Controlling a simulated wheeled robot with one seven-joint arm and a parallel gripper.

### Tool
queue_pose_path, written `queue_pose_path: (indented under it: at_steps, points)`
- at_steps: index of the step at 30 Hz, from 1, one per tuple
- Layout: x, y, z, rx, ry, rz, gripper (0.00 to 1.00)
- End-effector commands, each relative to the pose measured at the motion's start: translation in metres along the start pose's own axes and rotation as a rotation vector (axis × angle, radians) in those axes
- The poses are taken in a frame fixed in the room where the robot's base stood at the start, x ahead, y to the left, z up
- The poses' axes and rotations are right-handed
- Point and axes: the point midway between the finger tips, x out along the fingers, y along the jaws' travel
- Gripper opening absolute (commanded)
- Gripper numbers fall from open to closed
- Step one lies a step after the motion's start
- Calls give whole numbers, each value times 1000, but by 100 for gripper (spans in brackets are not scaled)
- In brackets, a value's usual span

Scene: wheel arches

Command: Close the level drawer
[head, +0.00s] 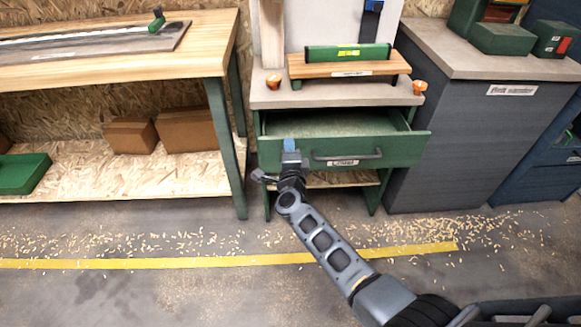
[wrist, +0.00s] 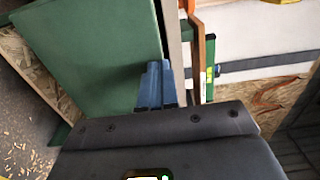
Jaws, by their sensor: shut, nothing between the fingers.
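The green level drawer (head: 392,152) stands pulled out below the counter of the small green cabinet in the head view. Its inside shows bare, and a dark bar handle (head: 347,155) is on its front. My gripper (head: 289,146) is shut and empty, with its blue fingertips at the left part of the drawer front. In the wrist view my fingertips (wrist: 155,85) are together beside a broad green panel (wrist: 90,50), which looks like part of the drawer. I cannot tell whether they touch it. A green level (head: 348,53) lies on a wooden stand on top of the cabinet.
The grey counter (head: 270,98) above the drawer has orange knobs at its front corners. A wooden workbench (head: 200,50) stands to the left, a dark grey cabinet (head: 460,140) to the right. Wood shavings and a yellow line (head: 200,263) mark the otherwise clear floor in front.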

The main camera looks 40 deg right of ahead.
Motion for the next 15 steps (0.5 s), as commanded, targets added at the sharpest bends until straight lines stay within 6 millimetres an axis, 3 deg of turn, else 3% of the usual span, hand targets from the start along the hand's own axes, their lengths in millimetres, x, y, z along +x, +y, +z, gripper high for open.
queue_pose_path:
  at_steps: [1,6,15]
  points:
    - [16,6,0,4,3,-3,0]
    - [56,6,0,2,2,-3,0]
    - [99,2,0,0,1,-1,0]
